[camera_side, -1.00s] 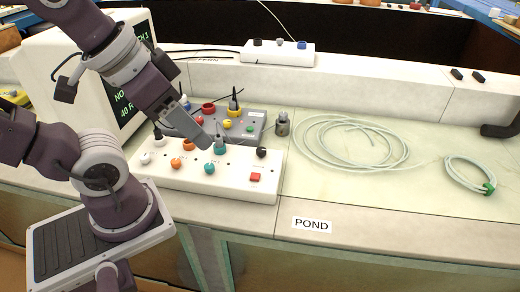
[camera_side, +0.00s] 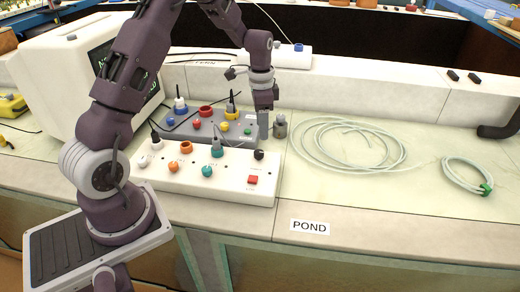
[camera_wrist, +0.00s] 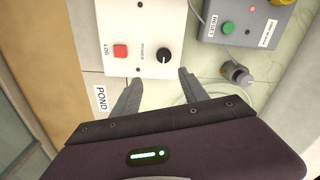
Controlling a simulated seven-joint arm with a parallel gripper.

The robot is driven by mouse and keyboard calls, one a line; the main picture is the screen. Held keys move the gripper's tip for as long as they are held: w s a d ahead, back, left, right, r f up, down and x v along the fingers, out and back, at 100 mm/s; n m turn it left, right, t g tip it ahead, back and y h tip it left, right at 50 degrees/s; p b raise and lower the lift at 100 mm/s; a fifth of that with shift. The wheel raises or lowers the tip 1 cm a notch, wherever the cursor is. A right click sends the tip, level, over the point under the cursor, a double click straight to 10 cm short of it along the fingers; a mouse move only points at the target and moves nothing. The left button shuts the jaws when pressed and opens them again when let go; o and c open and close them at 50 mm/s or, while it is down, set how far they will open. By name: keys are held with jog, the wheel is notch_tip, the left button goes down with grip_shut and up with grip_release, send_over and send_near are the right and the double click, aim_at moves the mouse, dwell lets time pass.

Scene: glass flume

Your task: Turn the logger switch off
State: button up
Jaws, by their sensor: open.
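The white control box (camera_side: 210,184) lies on the bench in the side view. Its red switch (camera_side: 253,179) sits near the right end, and in the wrist view the red switch (camera_wrist: 120,51) is marked LOG. Whether it is on or off I cannot tell. A black knob (camera_wrist: 163,57) marked POWER is beside it; it also shows in the side view (camera_side: 259,155). My gripper (camera_wrist: 158,92) is open and empty, its fingers spread beyond the box's end in the wrist view. In the side view my gripper (camera_side: 263,128) points down behind the knob, apart from the switch.
A grey box (camera_side: 180,129) with coloured knobs and plugs stands behind the white one, its green RESET button (camera_wrist: 228,28) near my fingers. A small grey cylinder (camera_side: 280,127) stands beside it. Coiled pale tubing (camera_side: 345,118) lies right. The bench in front of the coil is clear.

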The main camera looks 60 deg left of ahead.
aim_at(260, 152)
jog(key=f, duration=0.3)
jog(key=a+f, duration=0.1)
jog(key=f, duration=0.6)
jog(key=shift+w+a+f, duration=0.15)
jog(key=shift+a+f, duration=0.1)
jog(key=shift+f, duration=0.05)
grip_shut()
